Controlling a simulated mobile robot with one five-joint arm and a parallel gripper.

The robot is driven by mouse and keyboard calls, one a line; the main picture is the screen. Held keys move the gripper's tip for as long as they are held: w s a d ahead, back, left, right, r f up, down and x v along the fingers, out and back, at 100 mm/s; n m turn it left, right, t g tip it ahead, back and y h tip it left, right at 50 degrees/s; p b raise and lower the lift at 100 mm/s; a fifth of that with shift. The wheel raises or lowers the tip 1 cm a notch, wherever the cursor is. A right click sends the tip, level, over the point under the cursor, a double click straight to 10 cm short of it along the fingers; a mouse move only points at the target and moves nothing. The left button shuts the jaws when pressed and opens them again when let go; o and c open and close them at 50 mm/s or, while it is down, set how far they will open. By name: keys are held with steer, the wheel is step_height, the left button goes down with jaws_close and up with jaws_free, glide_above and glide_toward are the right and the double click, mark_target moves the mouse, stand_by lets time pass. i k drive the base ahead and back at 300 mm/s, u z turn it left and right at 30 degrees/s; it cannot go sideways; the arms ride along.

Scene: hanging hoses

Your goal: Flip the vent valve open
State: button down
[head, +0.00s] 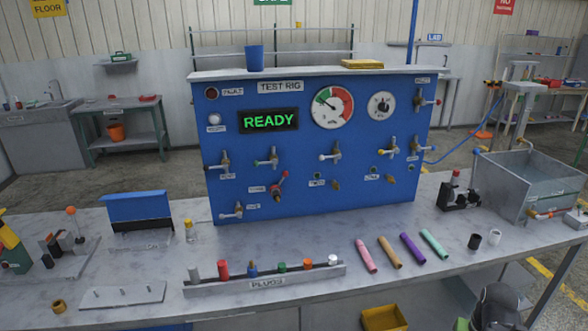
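The blue test rig panel (310,190) stands upright on the bench and carries several small valves with levers. One valve (224,161) is at the left, one (272,157) has a green-tipped lever, and one (331,153) has a white-tipped lever. Another valve (393,149) has a yellow-tipped lever, and one (419,99) with a red tip sits at the upper right. A red-handled valve (278,187) and a white-tipped one (236,210) are lower left. The valve labels are too small to read surely, so I cannot tell which is the vent valve. My gripper does not show.
A plug rack (265,286) with several plugs and several coloured tubes (411,247) lie before the panel. A metal water tank (525,188) stands at the right. A dark object (500,307) and a yellow bin (384,318) are below the front edge. Bare bench lies directly before the panel.

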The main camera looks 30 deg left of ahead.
mark_target(225, 165)
steer(key=z, duration=0.75)
steer(key=i, duration=1.4)
steer(key=u, duration=5.15)
steer(key=i, duration=0.1)
steer(key=z, duration=2.35)
steer(key=k, duration=0.1)
steer(key=u, duration=1.1)
steer(key=i, duration=1.65)
steer(key=u, duration=0.05)
